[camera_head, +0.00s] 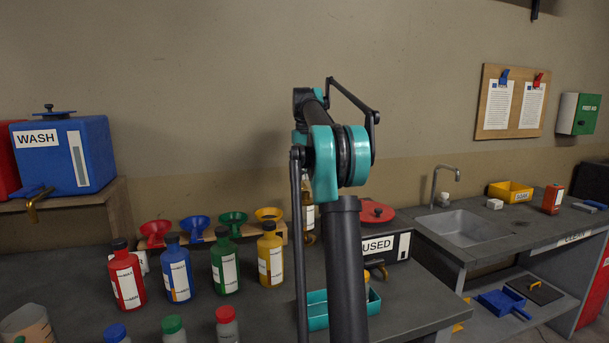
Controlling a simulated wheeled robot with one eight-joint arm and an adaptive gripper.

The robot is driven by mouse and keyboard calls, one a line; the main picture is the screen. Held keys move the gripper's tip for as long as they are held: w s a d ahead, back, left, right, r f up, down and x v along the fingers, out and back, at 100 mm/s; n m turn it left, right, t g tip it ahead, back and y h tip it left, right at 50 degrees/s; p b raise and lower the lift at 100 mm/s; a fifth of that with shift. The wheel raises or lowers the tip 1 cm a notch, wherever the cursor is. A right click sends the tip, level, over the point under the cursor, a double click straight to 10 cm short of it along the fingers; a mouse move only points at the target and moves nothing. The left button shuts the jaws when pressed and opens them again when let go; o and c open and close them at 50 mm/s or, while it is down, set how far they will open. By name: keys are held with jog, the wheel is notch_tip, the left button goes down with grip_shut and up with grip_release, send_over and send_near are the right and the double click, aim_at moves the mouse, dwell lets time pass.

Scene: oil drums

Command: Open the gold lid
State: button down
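I cannot make out a gold lid for certain. A gold container with a white label (308,218) stands behind my arm, mostly hidden, and its top is not clear. A small yellow-brown round top (374,263) shows just right of my arm, by a teal tray (317,311). A yellow bottle (271,256) with a black cap stands left of my arm. My arm rises through the middle of the view, and its end with my gripper does not show.
A black USED container (403,247) with a red lid (376,212) stands right of my arm. Red, blue and green bottles (224,263) and several funnels (233,221) stand left. A blue WASH tank (88,159) sits on a shelf. A sink (470,230) is at right.

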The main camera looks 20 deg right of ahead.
jog(key=shift+s+r, duration=0.15)
jog(key=shift+r, duration=0.8)
dwell(0.6)
jog(key=shift+r, duration=0.2)
jog(key=shift+s+r, duration=0.1)
jog(key=shift+r, duration=0.4)
dwell(0.4)
jog(key=shift+r, duration=0.15)
jog(key=shift+r, duration=0.1)
jog(key=shift+s+r, duration=0.1)
jog(key=shift+r, duration=0.15)
dwell(0.4)
jog(key=c, duration=1)
grip_release()
jog(key=shift+c, duration=0.2)
